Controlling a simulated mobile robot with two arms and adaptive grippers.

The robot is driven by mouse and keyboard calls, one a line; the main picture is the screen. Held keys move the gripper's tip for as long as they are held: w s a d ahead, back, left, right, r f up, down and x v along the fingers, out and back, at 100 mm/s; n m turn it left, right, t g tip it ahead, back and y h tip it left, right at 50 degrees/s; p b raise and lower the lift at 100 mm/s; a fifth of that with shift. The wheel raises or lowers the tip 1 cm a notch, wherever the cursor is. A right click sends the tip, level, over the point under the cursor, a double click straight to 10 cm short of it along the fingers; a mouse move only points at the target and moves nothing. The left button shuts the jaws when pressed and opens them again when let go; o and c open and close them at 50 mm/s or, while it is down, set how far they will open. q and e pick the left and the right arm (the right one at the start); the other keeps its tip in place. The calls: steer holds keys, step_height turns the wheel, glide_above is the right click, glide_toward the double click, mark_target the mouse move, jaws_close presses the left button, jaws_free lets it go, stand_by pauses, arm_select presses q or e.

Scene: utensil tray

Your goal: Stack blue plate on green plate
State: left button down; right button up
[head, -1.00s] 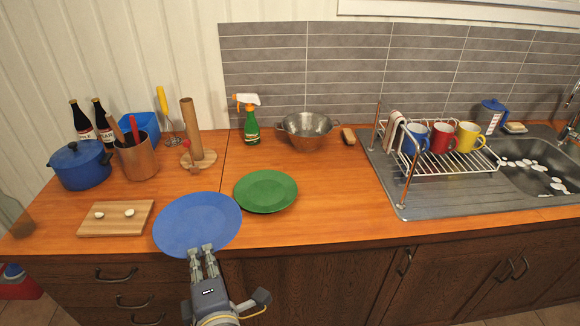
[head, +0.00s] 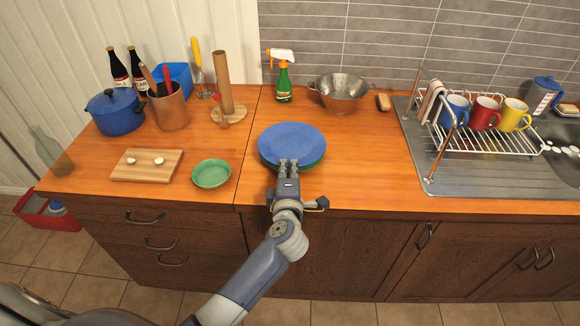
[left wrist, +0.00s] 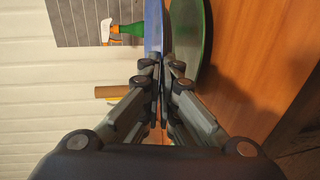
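The blue plate (head: 292,142) is over the green plate (head: 318,164), which shows only as a rim along the near right side. My left gripper (head: 288,163) is at the blue plate's near edge, its fingers closed together on that edge. In the left wrist view the blue plate (left wrist: 153,28) runs to the fingertips (left wrist: 160,68), and the green plate (left wrist: 192,45) is right beside it. I cannot tell whether the two plates touch. My right gripper is not in view.
A green bowl (head: 212,173) and a wooden board (head: 147,164) are to the left. A spray bottle (head: 283,80) and a colander (head: 340,92) stand behind. A dish rack (head: 490,138) with mugs is to the right. Counter between plates and sink is clear.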

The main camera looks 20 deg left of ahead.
mark_target(289, 171)
arm_select(q)
steer(key=x, duration=0.2)
steer(key=shift+w+a+r, duration=0.1)
steer(key=shift+w+r, duration=0.05)
steer(key=shift+w, duration=0.15)
steer(key=f, duration=0.3)
steer(key=shift+w+f, duration=0.15)
steer(key=shift+w, duration=0.05)
steer(key=shift+f, duration=0.15)
steer(key=shift+f, duration=0.2)
steer(key=c, duration=1.8)
jaws_free()
steer(key=shift+s, duration=0.25)
steer(key=shift+w+f, duration=0.1)
steer(key=shift+w, duration=0.05)
